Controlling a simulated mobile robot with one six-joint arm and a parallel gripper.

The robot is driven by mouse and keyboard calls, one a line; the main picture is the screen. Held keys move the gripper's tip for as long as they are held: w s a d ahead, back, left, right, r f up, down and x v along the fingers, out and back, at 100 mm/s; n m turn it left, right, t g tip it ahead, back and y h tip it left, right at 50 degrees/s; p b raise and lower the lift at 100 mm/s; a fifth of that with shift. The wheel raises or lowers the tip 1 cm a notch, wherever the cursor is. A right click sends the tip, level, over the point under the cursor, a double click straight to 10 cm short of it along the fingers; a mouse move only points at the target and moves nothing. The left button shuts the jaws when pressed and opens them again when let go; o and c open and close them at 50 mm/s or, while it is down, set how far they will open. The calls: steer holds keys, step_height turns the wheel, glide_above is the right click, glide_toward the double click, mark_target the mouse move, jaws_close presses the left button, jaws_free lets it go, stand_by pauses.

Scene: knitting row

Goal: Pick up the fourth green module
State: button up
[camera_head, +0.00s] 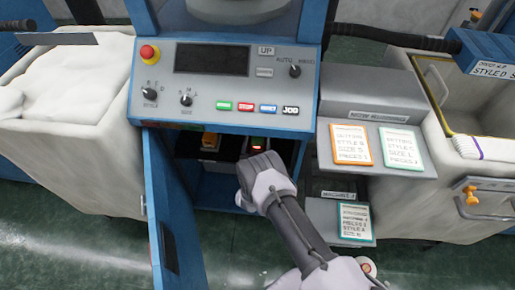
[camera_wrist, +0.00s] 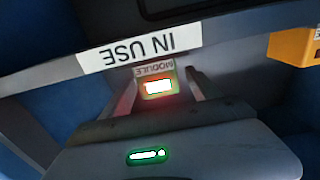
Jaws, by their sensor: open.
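A module (camera_wrist: 156,88) with a bright lit display, glowing red-orange, sits in the cabinet slot under a small MODULE label. No plainly green body shows on it, and I cannot tell its place in any count. My gripper (camera_wrist: 163,79) is open, with one finger on each side of that display; I cannot tell whether they touch the module. In the head view my gripper (camera_head: 260,160) reaches into the open cabinet, just below a small lit display (camera_head: 257,144), and hides most of what lies behind it.
An orange module (camera_head: 210,142) stands to the left in the cabinet; it also shows at upper right in the wrist view (camera_wrist: 293,46). An IN USE label (camera_wrist: 140,52) is on the ledge. The open blue door (camera_head: 165,200) stands left, grey shelves with cards (camera_head: 405,175) right.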

steer(key=shift+w+f, duration=0.15)
steer(key=shift+w, duration=0.5)
steer(key=shift+w+r, duration=0.15)
steer(key=shift+r, duration=0.05)
jaws_close()
